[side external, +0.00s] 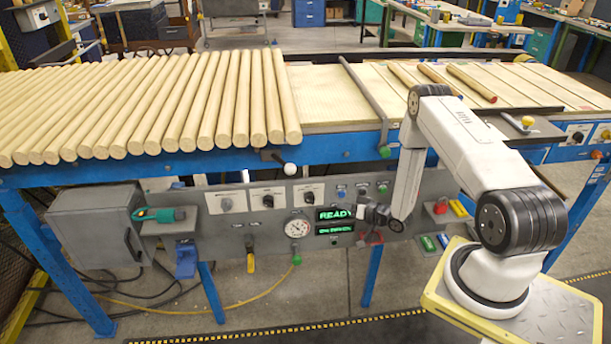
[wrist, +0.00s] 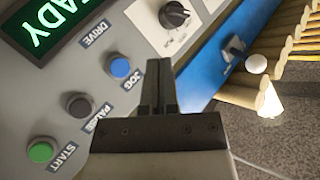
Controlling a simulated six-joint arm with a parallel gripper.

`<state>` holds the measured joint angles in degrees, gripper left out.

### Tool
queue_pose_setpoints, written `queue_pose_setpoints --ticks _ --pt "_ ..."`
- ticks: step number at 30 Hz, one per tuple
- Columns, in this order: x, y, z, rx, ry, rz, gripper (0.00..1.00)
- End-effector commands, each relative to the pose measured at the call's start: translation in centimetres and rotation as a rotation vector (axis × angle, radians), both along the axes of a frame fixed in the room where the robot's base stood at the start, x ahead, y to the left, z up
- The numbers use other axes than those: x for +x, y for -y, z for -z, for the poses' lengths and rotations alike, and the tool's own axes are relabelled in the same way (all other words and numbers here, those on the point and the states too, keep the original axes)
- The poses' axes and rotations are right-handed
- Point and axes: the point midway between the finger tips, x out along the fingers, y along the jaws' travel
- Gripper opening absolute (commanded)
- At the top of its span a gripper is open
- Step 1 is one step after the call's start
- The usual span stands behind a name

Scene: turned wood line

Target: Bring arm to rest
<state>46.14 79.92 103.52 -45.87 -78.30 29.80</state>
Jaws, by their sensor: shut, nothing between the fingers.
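My white arm (side external: 462,138) reaches down from its base at the right, in front of the grey control panel (side external: 276,222). My gripper (side external: 364,212) is beside the green READY display (side external: 334,213) in the side view, small and dark there. In the wrist view my gripper (wrist: 159,62) is shut and empty, its two dark fingers together. The fingertips show beside the blue JOG button (wrist: 120,67); I cannot tell the gap to the panel. The dark PAUSE button (wrist: 79,105) and green START button (wrist: 41,151) lie to the left.
Wooden rods (side external: 185,103) lie in a row on the blue-framed line at the left. A few shorter rods (side external: 472,83) lie on the right bed. A grey bar (side external: 364,93) crosses the line. A white knob (side external: 290,168) sticks out above the panel. The floor in front is mostly clear.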

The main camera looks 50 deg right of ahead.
Motion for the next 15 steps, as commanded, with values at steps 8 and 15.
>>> queue_pose_setpoints --ticks 8,15 --pt "3.3 -1.4 -3.9 -0.139 -0.179 -0.033 0.00" --pt "4.7 -3.5 -7.5 -0.243 -0.336 -0.059 0.00"
